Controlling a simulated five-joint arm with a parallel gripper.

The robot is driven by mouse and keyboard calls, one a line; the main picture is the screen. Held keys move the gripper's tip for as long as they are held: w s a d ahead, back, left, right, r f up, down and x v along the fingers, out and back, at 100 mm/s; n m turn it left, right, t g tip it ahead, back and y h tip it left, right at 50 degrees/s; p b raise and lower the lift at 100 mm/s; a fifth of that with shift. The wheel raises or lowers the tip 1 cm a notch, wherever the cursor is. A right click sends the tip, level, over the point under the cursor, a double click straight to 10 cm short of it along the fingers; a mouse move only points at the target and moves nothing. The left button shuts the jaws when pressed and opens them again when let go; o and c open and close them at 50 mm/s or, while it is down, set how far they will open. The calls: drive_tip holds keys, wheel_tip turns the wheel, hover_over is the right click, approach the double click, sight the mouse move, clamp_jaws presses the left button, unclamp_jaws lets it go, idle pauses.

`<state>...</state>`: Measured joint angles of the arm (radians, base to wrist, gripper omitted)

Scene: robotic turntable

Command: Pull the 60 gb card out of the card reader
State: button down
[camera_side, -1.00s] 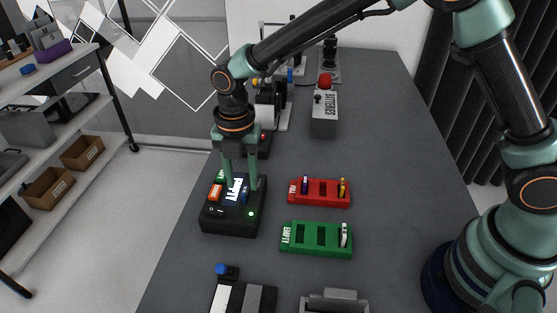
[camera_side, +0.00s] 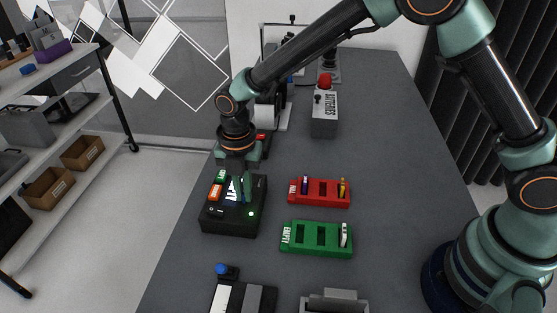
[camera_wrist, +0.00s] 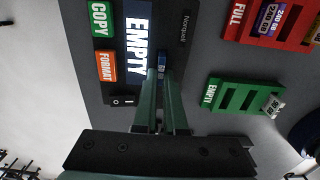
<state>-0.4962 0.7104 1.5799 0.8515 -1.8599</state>
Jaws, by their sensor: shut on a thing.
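The card reader (camera_side: 225,222) is a black box on the left side of the table in the side view. In the wrist view the reader (camera_wrist: 178,40) has a screen (camera_wrist: 137,35) that reads EMPTY, plus a green COPY button (camera_wrist: 101,18) and an orange FORMAT button (camera_wrist: 106,66). A small blue card (camera_wrist: 162,60) stands at the reader's slot, and its label is mostly hidden by my fingers. My gripper (camera_side: 245,198), also in the wrist view (camera_wrist: 160,74), points down over the reader and is shut on the blue card.
A green EMPTY rack (camera_side: 316,248) with one white card and a red FULL rack (camera_side: 320,202) with a few cards stand right of the reader. A grey BATTERIES box (camera_side: 324,122) with a red button stands behind. Bare table lies between reader and racks.

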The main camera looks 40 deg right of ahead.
drive_tip(key=shift+r, duration=0.15)
drive_tip(key=shift+r, duration=2.3)
